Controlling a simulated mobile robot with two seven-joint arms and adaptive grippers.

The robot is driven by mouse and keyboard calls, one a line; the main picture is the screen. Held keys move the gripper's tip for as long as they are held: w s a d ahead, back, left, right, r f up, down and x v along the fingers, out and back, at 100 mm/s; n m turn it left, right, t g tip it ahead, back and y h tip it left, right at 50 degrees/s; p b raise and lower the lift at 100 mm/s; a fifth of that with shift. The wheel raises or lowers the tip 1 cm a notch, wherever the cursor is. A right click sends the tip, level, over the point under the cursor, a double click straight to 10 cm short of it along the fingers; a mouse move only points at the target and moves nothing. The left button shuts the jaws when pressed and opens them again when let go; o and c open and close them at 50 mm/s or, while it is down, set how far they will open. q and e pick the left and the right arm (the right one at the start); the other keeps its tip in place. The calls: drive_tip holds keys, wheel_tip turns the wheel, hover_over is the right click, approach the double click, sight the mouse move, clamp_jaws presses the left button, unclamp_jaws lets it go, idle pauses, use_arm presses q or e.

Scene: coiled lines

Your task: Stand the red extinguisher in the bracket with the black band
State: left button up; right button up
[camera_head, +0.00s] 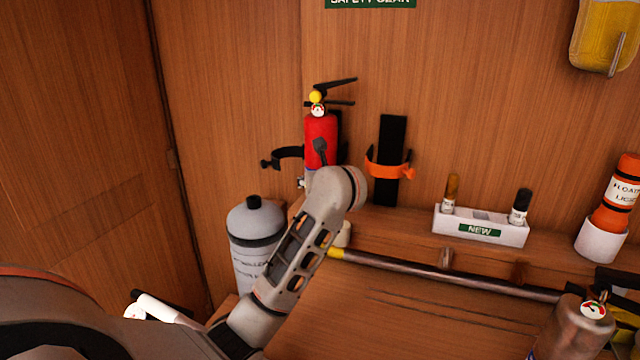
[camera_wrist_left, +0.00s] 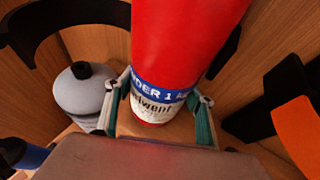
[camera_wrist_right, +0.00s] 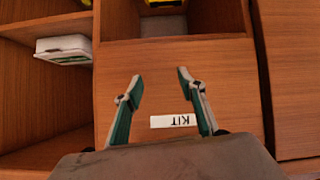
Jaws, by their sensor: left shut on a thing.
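The red extinguisher (camera_head: 320,138) is upright in the head view, with a black handle and a yellow knob at its top. My left gripper (camera_wrist_left: 158,108) is shut on its lower body, around the white and blue label. The bracket with the black band (camera_head: 287,154) is on the wall just behind and left of the extinguisher, which hides most of it. The black band (camera_wrist_left: 62,18) also curves at the upper left of the left wrist view. I cannot tell whether the extinguisher touches the bracket. My right gripper (camera_wrist_right: 160,81) is open and empty.
A bracket with an orange band (camera_head: 388,168) is close to the right. A grey cylinder (camera_head: 255,235) stands below left. A white holder (camera_head: 482,226) marked NEW, a float light (camera_head: 618,195) and a metal extinguisher (camera_head: 575,332) are at the right. My right gripper faces a KIT panel (camera_wrist_right: 232,95).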

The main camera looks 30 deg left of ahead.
use_arm(q)
drive_tip(key=shift+a, duration=0.15)
drive_tip(key=o, duration=1.6)
drive_tip(key=shift+w, duration=0.1)
drive_tip(key=shift+c, duration=0.2)
drive_tip(key=shift+w+f, duration=0.3)
drive_tip(key=shift+s, duration=0.1)
drive_tip(key=shift+s+r, duration=0.1)
drive_tip(key=shift+f, duration=0.3)
drive_tip(key=v, duration=1.2)
drive_tip(key=shift+r, duration=0.35)
